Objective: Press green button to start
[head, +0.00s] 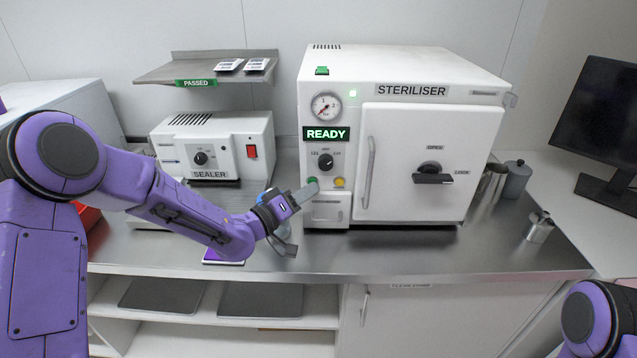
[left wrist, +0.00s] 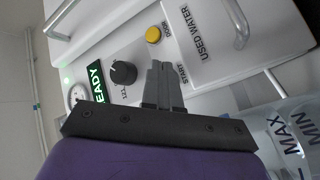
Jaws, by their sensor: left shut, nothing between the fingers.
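The white steriliser (head: 430,70) stands on the metal counter with its READY display lit green. Its green button (head: 312,181) shows partly, just above the tip of my left gripper (head: 307,191), left of the yellow button (head: 339,183). My left gripper is shut and empty, its fingers pointing at the panel. In the left wrist view, the closed fingertips (left wrist: 158,66) lie beside the START label (left wrist: 184,76) and hide the green button; the yellow button (left wrist: 153,35) is clear of them. I cannot tell whether the tips touch the button. My right gripper is out of view.
A black knob (head: 325,161) sits above the buttons and a used-water drawer (head: 327,211) below. The chamber door (head: 400,140) is shut. A sealer (head: 225,140) stands left. A clear jug marked MAX and MIN (left wrist: 295,130) is close to my left gripper. A metal cup (head: 539,228) stands right.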

